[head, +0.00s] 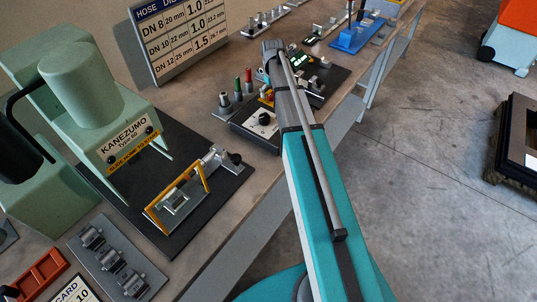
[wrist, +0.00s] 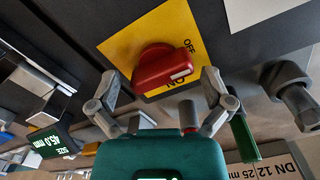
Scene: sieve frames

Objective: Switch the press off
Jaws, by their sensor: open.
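The red rotary switch knob (wrist: 165,66) sits on a yellow plate (wrist: 128,44) marked OFF and ON in the wrist view. The white mark on the knob is at its right end, close to the ON lettering. My gripper (wrist: 163,92) is open, with one finger on each side of the knob and nothing between them but the knob's near side. I cannot tell whether either finger touches it. In the head view a bit of yellow (head: 266,97) shows beside my arm; my arm hides most of that spot. The green press (head: 85,95) stands at the left.
A hose table sign (head: 180,38) is behind. The clamp fixture (head: 185,195) lies before the press.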

